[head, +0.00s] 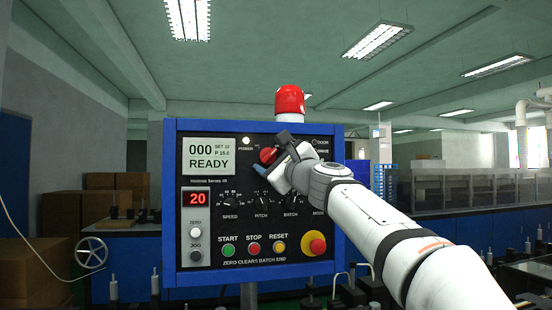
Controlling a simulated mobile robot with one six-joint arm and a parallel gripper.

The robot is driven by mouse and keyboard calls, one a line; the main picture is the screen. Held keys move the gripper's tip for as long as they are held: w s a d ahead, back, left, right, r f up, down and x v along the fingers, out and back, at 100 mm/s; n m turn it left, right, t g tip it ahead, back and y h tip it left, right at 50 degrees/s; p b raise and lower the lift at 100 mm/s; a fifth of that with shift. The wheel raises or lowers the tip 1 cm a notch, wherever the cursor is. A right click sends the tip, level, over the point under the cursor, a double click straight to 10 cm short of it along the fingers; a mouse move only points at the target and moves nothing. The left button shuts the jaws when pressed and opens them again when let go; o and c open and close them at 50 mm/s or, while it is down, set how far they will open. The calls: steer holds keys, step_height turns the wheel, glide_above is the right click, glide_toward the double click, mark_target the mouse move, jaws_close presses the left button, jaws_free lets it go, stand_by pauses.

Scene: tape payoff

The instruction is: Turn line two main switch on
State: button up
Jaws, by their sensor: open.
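A blue-framed control panel (186,278) stands upright in front of me in the head view. A red knob (267,155) sits at its upper middle, partly covered by my gripper; it looks like the main switch, but its label and exact position are hidden. My gripper (275,155) is open at the knob, with one dark finger above right and another below. I cannot tell whether the fingers touch it. A pale lamp (246,141) is by the word POWER. The display (209,155) reads 000 and READY.
A row of dials (230,199) lies below my gripper. Green start (228,250), red stop (253,248) and yellow reset (279,247) buttons sit lower, beside a red emergency knob (314,243). A red beacon (289,102) tops the panel. A handwheel (91,254) is at left.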

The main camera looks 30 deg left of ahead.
steer(key=shift+f, duration=0.1)
steer(key=b+v, duration=0.4)
steer(key=v, duration=0.3)
steer(key=shift+s+d, duration=0.25)
steer(key=shift+d, duration=0.05)
